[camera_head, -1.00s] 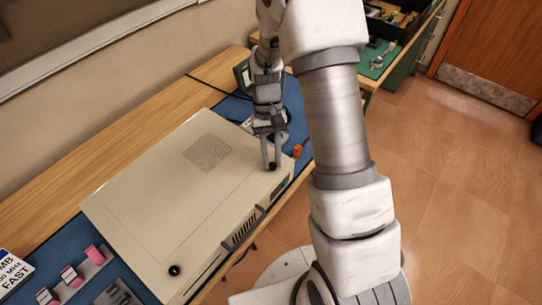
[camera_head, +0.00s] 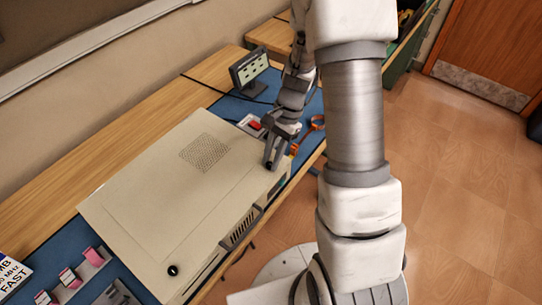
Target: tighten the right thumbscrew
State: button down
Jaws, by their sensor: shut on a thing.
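A beige computer case (camera_head: 150,200) lies flat on a blue mat. A black thumbscrew (camera_head: 173,270) sits at its near left corner, apart from my gripper. My gripper (camera_head: 270,164) points down at the right end of the case, its fingers shut at the spot of the right thumbscrew. The fingers mostly hide that screw; only a dark bit shows at their tips. The screw's seating depth cannot be told.
A small display (camera_head: 249,69) stands behind the gripper. A red-topped item (camera_head: 252,124) and orange-handled tool (camera_head: 317,123) lie close to the gripper. Pink-labelled items (camera_head: 94,257) and a white sign (camera_head: 12,274) are at the lower left.

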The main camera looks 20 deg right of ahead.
jog(key=shift+s+d+m+t, duration=0.1)
jog(key=shift+m+t, duration=0.7)
jog(key=shift+m, duration=1.1)
jog(key=c, duration=0.7)
grip_release()
jog(key=shift+y, duration=0.3)
jog(key=shift+r, duration=0.15)
jog(key=p+v, duration=0.1)
jog(key=v, duration=1.6)
jog(key=shift+s+r+p, duration=0.1)
jog(key=shift+r+p, duration=0.05)
jog(key=shift+p, duration=0.2)
